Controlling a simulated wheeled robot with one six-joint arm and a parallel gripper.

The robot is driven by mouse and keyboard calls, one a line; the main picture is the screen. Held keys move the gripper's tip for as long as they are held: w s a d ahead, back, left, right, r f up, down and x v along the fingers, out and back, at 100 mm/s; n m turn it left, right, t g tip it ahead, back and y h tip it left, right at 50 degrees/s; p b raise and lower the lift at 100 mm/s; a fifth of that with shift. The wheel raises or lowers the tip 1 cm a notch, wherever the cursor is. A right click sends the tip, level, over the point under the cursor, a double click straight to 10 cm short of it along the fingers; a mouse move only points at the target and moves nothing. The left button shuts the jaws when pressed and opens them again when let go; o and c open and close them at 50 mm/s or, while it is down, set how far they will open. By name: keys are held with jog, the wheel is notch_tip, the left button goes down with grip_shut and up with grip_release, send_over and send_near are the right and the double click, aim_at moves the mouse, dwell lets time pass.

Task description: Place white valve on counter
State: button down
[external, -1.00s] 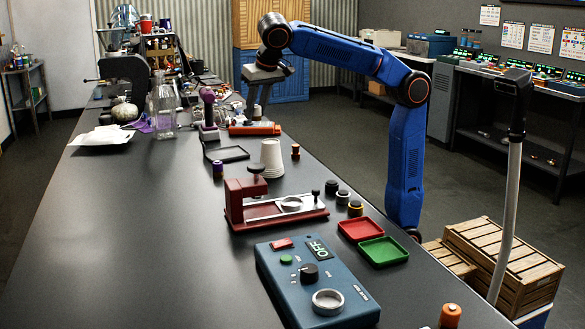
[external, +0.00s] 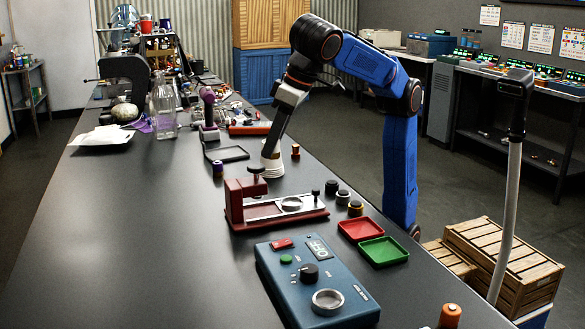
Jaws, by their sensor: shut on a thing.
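A white, ribbed, cone-like piece (external: 272,173) stands on the dark counter (external: 150,225), behind the red and silver press. It may be the white valve, but I cannot tell for certain. My gripper (external: 270,153) points down at its upper part, and the fingers are shut on it. The gripper hides the top of the piece. Its base appears to be at counter level, but contact is too small to judge.
The red press (external: 245,200) stands just in front of the gripper. A black tray (external: 227,154) lies to the left, a small copper-coloured cylinder (external: 295,151) to the right. Red (external: 360,230) and green (external: 384,251) trays lie nearer. The counter's left side is clear.

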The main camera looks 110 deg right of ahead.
jog(key=s+a+n+y, duration=0.15)
jog(key=s+a, duration=0.35)
jog(key=a, duration=0.6)
jog(key=s+a+f+n+t, duration=0.1)
jog(key=s+a+n, duration=0.3)
jog(key=a, duration=0.7)
jog(key=s+a+n+y, duration=0.1)
jog(key=s+a, duration=0.6)
jog(key=a, duration=0.4)
jog(key=shift+w+d+f, duration=0.1)
jog(key=shift+w+f, duration=0.05)
jog(key=shift+f, duration=3.7)
jog(key=shift+w+f, duration=0.15)
jog(key=shift+f, duration=3.65)
jog(key=c, duration=1.4)
grip_release()
jog(key=shift+f, duration=0.1)
jog(key=shift+c, duration=0.2)
jog(key=v, duration=1.2)
jog(key=shift+w, duration=0.1)
